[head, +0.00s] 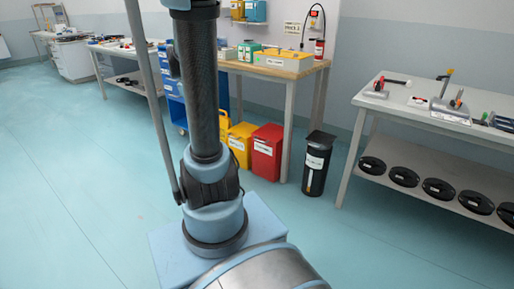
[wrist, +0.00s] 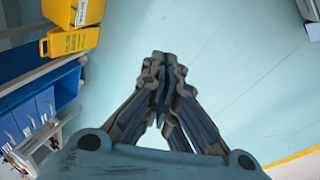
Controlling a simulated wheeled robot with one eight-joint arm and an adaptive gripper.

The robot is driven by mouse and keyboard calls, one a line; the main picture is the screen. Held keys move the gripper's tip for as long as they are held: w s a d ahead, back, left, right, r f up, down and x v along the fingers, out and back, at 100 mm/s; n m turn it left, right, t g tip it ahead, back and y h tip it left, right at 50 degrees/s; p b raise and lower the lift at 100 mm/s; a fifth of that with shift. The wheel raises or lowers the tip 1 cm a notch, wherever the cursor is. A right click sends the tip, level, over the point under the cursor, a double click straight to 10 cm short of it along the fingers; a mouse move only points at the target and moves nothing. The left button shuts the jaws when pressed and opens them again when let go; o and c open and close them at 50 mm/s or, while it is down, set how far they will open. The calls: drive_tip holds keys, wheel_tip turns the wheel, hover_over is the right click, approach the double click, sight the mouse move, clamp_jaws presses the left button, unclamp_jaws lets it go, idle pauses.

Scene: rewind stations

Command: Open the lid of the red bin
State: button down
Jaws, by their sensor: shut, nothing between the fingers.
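The red bin (head: 267,154) stands on the floor beneath the wooden workbench, with a white label on its front. Its top looks closed, but it is too small to be sure. In the wrist view my gripper (wrist: 163,60) is shut and empty, with its fingertips together over bare floor. The red bin does not show in the wrist view. My gripper is not visible in the head view, where my arm fills the middle.
A yellow bin (head: 239,144) stands left of the red bin and a black bin (head: 317,165) to its right. The wooden workbench (head: 282,71) is above. A grey table (head: 408,103) with black reels on its lower shelf stands right. The front floor is clear.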

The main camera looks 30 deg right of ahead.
drive_tip(key=w+d+f+n+h, duration=0.1)
drive_tip(key=w+d+f+n, duration=0.3)
drive_tip(key=w+d+f, duration=0.6)
drive_tip(key=w+d+f+n+h, duration=0.2)
drive_tip(key=w+d+f+n, duration=0.3)
drive_tip(key=w+d, duration=0.8)
drive_tip(key=w+d+f+n+h, duration=0.1)
drive_tip(key=w+d+f+n, duration=0.2)
drive_tip(key=d+f, duration=0.9)
drive_tip(key=w+d+f+n+h, duration=0.1)
drive_tip(key=w+d+f+n, duration=0.2)
drive_tip(key=d+f, duration=0.9)
drive_tip(key=shift+d+f, duration=0.35)
drive_tip(key=shift+f, duration=4.1)
